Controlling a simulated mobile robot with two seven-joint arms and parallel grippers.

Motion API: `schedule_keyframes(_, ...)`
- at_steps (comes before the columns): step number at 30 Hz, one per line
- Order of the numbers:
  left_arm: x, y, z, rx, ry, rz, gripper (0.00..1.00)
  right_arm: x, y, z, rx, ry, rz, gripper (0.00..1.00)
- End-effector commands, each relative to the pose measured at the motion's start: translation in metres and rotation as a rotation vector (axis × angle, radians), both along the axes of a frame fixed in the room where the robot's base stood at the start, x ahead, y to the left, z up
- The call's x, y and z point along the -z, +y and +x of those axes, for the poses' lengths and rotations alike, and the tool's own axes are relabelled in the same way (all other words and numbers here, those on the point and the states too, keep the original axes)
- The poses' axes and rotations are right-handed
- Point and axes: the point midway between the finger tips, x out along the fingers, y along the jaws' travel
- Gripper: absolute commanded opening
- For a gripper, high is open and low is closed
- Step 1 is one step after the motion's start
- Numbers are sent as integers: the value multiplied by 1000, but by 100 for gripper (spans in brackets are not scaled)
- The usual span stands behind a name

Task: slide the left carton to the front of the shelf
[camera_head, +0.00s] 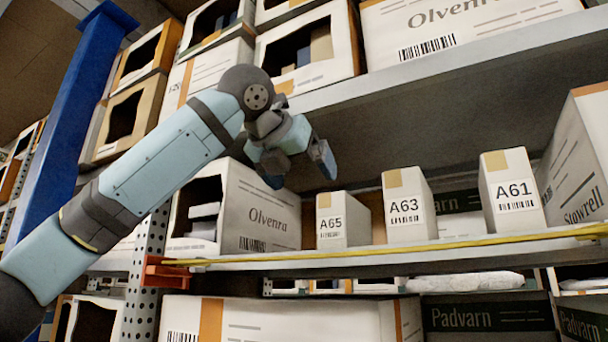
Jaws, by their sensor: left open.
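Three small white cartons stand upright in a row on the middle shelf (400,262). The left carton, marked A65 (342,233), is the shortest. The carton marked A63 (408,207) stands just right of it, and the one marked A61 (513,196) farther right. My left arm reaches in from the left, and its gripper (299,172) is open and empty. In the picture it is above and left of the A65 carton, apart from it and in front of the large Olvenra box. My right gripper is not in view.
A large Olvenra box (262,205) stands left of the row and a Stowrell box (580,165) at the right. A yellow strip (450,244) runs along the shelf's front edge. The shelf above (450,70) overhangs the cartons. A blue upright (75,120) is at left.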

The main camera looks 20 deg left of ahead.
Motion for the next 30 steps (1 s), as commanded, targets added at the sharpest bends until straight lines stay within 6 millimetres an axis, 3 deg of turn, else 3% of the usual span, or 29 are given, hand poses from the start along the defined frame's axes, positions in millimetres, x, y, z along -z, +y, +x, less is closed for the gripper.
schedule_keyframes(8, 3, -2, 10, 0, 2, 0, 96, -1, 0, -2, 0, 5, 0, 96)
schedule_keyframes(24, 40, -19, 99, -1, 3, 0, 96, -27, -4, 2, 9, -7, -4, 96)
schedule_keyframes(30, 49, -23, 119, 0, 2, -1, 96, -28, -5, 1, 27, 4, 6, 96)
